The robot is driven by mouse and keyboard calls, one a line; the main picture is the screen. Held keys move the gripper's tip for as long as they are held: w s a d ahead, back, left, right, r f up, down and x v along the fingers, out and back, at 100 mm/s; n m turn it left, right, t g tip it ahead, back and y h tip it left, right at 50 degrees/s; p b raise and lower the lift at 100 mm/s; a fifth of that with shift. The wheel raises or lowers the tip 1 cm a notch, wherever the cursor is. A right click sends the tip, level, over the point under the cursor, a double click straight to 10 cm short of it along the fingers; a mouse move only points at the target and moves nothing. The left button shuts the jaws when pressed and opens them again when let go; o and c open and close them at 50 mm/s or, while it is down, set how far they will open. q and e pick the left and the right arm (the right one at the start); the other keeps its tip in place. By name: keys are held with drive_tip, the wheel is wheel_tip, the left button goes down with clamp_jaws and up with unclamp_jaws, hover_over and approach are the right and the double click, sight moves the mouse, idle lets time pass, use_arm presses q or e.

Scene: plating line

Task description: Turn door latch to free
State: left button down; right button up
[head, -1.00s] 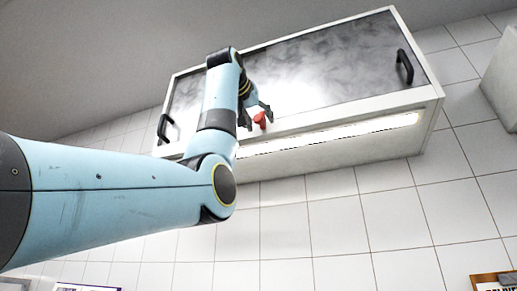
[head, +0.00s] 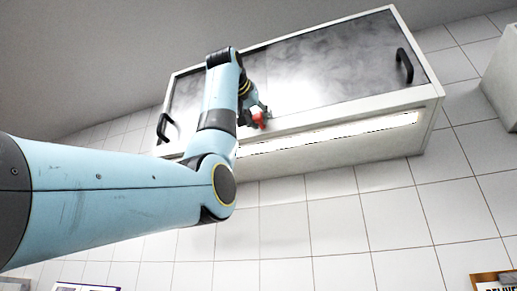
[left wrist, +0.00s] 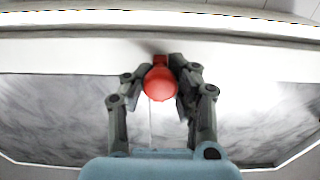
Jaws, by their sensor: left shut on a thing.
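The red door latch (head: 258,119) sits at the lower edge of a wall cabinet's dark door panel. In the left wrist view it shows as a round red knob (left wrist: 160,82) below the pale cabinet frame. My left gripper (head: 254,117) is at the latch; in the left wrist view its two dark fingers (left wrist: 161,76) are closed against the knob's left and right sides. The latch's base is partly hidden behind the knob. My right gripper is in neither view.
The white-framed cabinet (head: 425,94) has dark glossy doors (head: 320,68) and black handles at the right (head: 404,66) and left (head: 163,128). A lit strip (head: 335,133) runs along its underside. White tiled wall (head: 330,225) lies below, with clear room. Another pale cabinet (head: 502,80) stands at the right edge.

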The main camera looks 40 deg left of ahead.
use_arm(q)
drive_tip(key=shift+f, duration=0.15)
drive_tip(key=n, duration=0.4)
drive_tip(key=shift+f+n+b, duration=0.1)
drive_tip(key=shift+n+b, duration=0.3)
drive_tip(key=n, duration=0.4)
drive_tip(key=shift+a+f+b, duration=0.1)
drive_tip(key=shift+b, duration=0.2)
drive_tip(key=n, duration=0.5)
drive_tip(key=shift+f+n+b, duration=0.1)
drive_tip(key=shift+n+b, duration=0.35)
drive_tip(key=shift+n, duration=1.45)
drive_tip(key=shift+w, duration=0.1)
